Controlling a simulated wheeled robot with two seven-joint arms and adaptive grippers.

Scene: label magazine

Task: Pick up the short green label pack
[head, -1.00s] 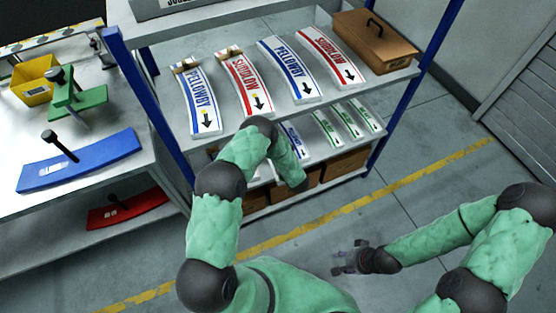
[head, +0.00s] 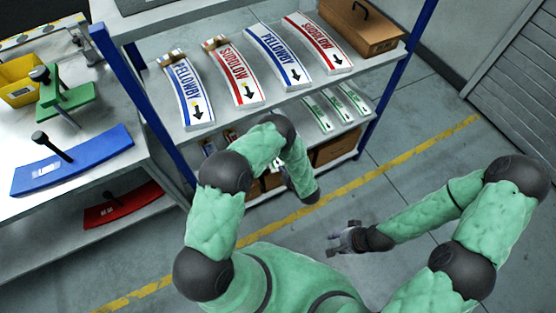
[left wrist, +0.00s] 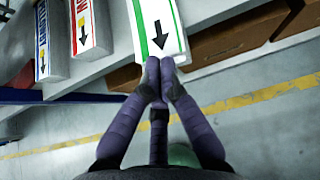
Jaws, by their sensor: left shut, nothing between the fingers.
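Short green-edged white label packs lie on the lower shelf in the head view, including a left one (head: 317,112), a middle one (head: 336,106) and a right one (head: 353,98). In the left wrist view a green-edged pack with a black arrow (left wrist: 158,25) lies straight ahead, its front end at my fingertips. My left gripper (left wrist: 159,68) is shut and empty, fingers together, overlapping that front end in the picture; I cannot tell whether they touch it. In the head view my left forearm hides part of the lower shelf. My right gripper (head: 342,240) hangs over the floor, away from the packs; its opening is unclear.
Short blue (left wrist: 42,42) and red (left wrist: 88,28) packs lie left of the green one. Long blue and red packs and a brown box (head: 362,30) fill the upper shelf (head: 268,103). Brown boxes (left wrist: 235,38) sit below. Blue posts (head: 400,75) bound the rack; the floor in front is clear.

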